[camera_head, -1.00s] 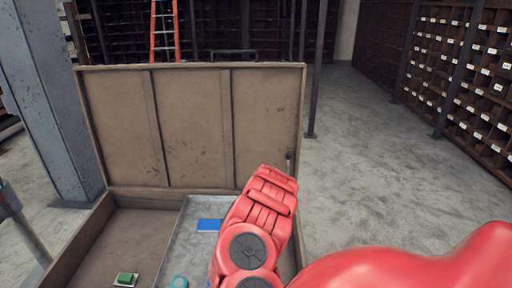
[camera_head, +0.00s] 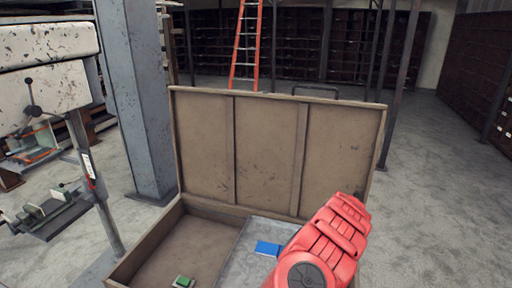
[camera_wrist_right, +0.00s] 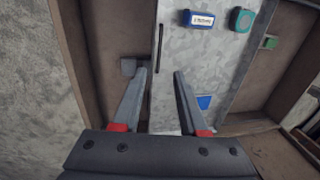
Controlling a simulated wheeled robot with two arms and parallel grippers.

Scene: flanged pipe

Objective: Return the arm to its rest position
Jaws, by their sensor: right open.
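My right arm (camera_head: 325,245) is red and reaches over the right side of an open brown case in the head view; its gripper is hidden there. In the right wrist view my right gripper (camera_wrist_right: 161,72) is open, with two grey fingers apart and nothing between them. It is over the grey metal panel (camera_wrist_right: 205,60) inside the case. My left gripper is not in view.
The case's raised lid (camera_head: 270,150) stands behind the arm. A blue item (camera_head: 268,248) and a green block (camera_head: 184,282) lie inside. A grey column (camera_head: 140,110) and a machine (camera_head: 45,90) stand left. Floor at right (camera_head: 440,200) is clear.

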